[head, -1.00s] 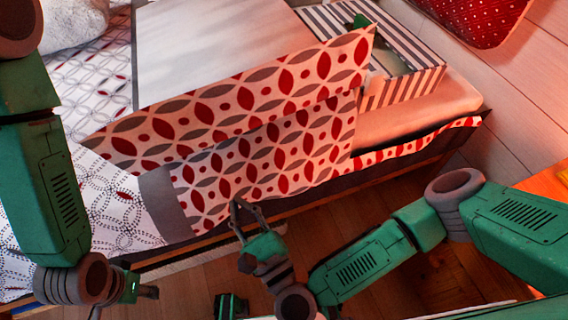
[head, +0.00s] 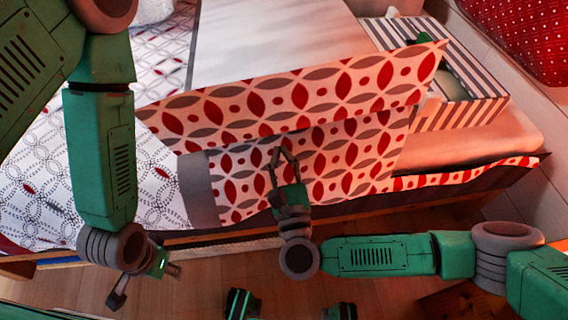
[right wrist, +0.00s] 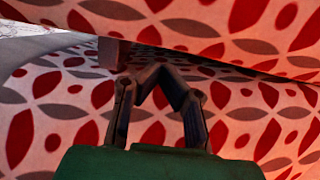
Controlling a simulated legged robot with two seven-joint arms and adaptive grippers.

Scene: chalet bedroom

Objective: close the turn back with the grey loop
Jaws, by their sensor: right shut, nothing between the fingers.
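The turn back (head: 300,95) is a stiff flap with a red and grey leaf pattern. It stands raised and tilted across the bed, above a matching patterned cover (head: 345,160); it also shows in the right wrist view (right wrist: 215,22). A small grey-brown tab (right wrist: 112,53), perhaps the grey loop, hangs under the flap's edge there; whether it forms a loop I cannot tell. My right gripper (head: 284,152), also in the right wrist view (right wrist: 160,72), is shut and empty, in front of the cover below the flap. My left gripper (head: 145,284) is open and empty beyond the bed's near edge.
A striped box (head: 465,85) stands on the bed at the right. A white sheet (head: 265,45) lies behind the flap. A white patterned cover (head: 110,190) is at left.

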